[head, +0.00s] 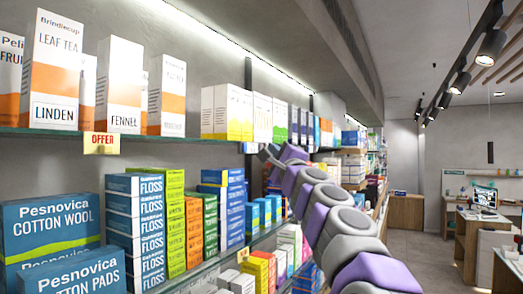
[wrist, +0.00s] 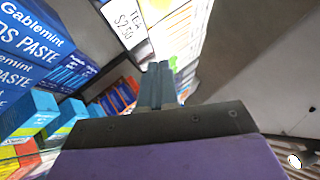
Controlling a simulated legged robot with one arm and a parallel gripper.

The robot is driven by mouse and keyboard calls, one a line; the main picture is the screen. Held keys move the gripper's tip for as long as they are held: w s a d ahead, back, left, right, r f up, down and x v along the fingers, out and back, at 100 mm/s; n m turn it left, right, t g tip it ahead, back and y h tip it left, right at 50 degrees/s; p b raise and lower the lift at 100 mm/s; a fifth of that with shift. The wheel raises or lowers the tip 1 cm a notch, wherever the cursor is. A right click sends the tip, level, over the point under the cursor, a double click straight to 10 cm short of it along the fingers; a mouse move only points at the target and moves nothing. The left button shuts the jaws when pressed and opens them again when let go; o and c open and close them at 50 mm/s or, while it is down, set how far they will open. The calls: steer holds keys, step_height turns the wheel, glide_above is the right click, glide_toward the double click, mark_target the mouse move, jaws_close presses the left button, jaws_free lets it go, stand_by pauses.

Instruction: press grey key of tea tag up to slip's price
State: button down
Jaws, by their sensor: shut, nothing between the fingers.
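A white slip (wrist: 125,22) with handwriting that seems to read "TEA $2.50" shows at the top of the wrist view, on the shelf front. My gripper (wrist: 158,72) is shut and empty, its fingertips just below and to the right of the slip in that picture. In the head view my gripper (head: 268,156) is at the end of my outstretched arm, beside the shelves. Boxes of leaf tea (head: 55,70) stand on the upper shelf at the left. I cannot make out a tea tag with a grey key in either view.
A yellow and red OFFER tag (head: 101,143) hangs on the upper shelf edge (head: 200,139). Cotton wool (head: 50,220) and floss boxes (head: 137,225) fill the shelf below. The aisle (head: 415,245) to the right is open, with desks (head: 475,240) farther back.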

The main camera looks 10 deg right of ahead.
steer(key=shift+w+a, duration=0.45)
steer(key=shift+a, duration=0.25)
stand_by(0.9)
steer(key=shift+s+d, duration=0.55)
steer(key=shift+d, duration=0.1)
stand_by(0.4)
steer(key=s+d, duration=0.2)
steer(key=d, duration=0.1)
steer(key=s+d, duration=0.1)
steer(key=shift+d+b, duration=0.15)
steer(key=shift+b, duration=0.25)
stand_by(0.6)
